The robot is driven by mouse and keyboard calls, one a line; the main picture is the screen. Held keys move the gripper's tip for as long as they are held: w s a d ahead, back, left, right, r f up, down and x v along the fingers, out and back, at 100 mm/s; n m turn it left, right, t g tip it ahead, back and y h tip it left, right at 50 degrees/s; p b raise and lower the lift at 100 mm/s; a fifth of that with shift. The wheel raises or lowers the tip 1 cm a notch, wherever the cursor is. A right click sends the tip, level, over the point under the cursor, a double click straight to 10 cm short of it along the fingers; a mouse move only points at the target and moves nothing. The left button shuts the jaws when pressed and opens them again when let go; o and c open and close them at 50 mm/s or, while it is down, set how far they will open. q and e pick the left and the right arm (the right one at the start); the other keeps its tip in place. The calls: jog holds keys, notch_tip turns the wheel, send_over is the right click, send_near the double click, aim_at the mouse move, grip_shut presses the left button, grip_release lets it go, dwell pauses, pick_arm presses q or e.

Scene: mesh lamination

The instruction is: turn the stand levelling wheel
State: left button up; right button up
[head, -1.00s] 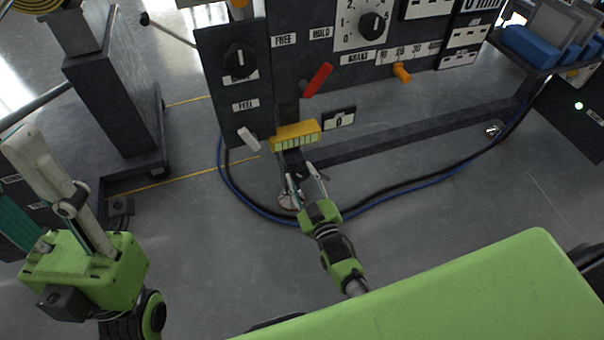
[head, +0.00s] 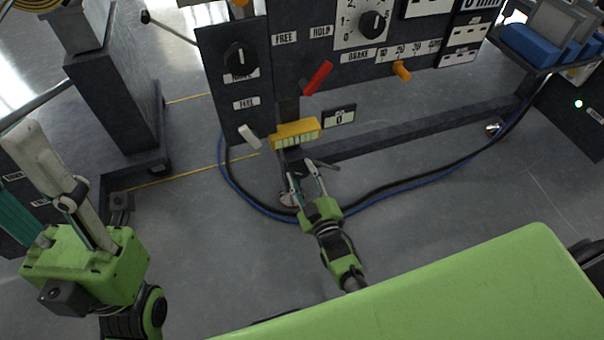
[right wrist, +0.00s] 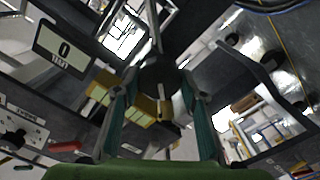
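My right gripper (head: 307,172) is low in front of the stand, below a yellow block with pale green segments (head: 297,133). In the right wrist view a dark round part (right wrist: 160,74), which looks like the levelling wheel, shows between the two fingertips. The fingers of the right gripper (right wrist: 160,95) stand apart on either side of it; whether they touch it I cannot tell. The yellow block (right wrist: 130,103) shows behind the fingers there. In the head view the wheel is not clearly seen. My left gripper (head: 30,190) is at the far left, fingers apart and empty.
The dark panel (head: 228,100) above carries knobs, a red lever (head: 318,77), an orange lever (head: 401,70) and a white lever (head: 249,136). A dark floor beam (head: 420,130) runs right. Black and blue cables (head: 400,188) curve across the floor around the gripper.

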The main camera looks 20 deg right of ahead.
jog(key=shift+o, duration=1.4)
jog(key=shift+s, duration=0.1)
jog(key=s, duration=1.1)
jog(key=shift+s+d, duration=0.2)
jog(key=shift+s, duration=0.2)
